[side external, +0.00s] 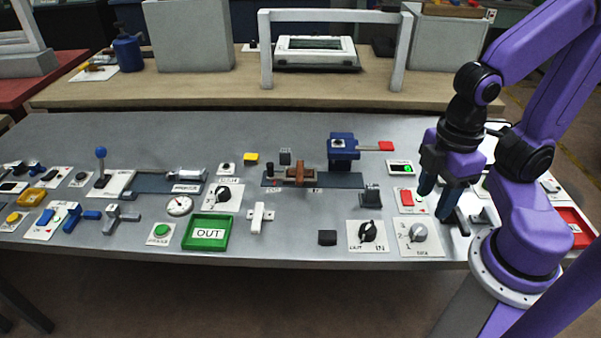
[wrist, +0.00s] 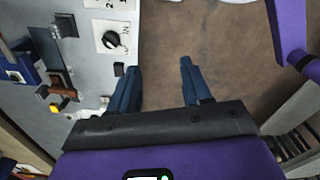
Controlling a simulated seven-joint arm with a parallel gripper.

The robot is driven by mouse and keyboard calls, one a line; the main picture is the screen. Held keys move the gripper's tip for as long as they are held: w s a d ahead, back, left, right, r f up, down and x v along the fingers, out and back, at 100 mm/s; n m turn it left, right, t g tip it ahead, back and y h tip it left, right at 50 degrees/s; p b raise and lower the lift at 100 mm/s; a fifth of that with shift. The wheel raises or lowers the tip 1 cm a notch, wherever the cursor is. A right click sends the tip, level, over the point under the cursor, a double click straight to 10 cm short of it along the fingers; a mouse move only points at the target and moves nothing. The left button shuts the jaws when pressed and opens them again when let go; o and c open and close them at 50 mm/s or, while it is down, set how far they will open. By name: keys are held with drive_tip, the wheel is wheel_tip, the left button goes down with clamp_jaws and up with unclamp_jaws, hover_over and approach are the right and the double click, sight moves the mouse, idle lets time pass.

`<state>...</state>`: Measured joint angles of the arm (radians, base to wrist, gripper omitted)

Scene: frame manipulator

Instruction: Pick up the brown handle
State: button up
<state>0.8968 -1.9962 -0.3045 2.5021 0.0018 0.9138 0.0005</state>
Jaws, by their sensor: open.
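The brown handle (side external: 299,172) stands on a dark slotted strip (side external: 340,180) in the middle of the grey table. In the side view it is upright and nothing is touching it. My gripper (side external: 437,192) is well to the right of the handle, above the right part of the table. Its two blue fingers are spread apart and empty, which also shows in the wrist view (wrist: 160,64).
A blue block (side external: 343,148) stands behind the strip's right end, and a grey block (side external: 371,196) stands in front of it. Dials, buttons and switches cover much of the table.

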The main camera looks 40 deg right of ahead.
drive_tip(key=shift+o, duration=0.4)
drive_tip(key=w+a+r+n, duration=0.1)
drive_tip(key=w+a+n, duration=0.3)
drive_tip(key=w, duration=0.6)
drive_tip(key=n, duration=1)
hover_over(300, 170)
wheel_tip(300, 170, down, 5)
wheel_tip(300, 170, down, 17)
drive_tip(key=shift+f, duration=0.1)
clamp_jaws()
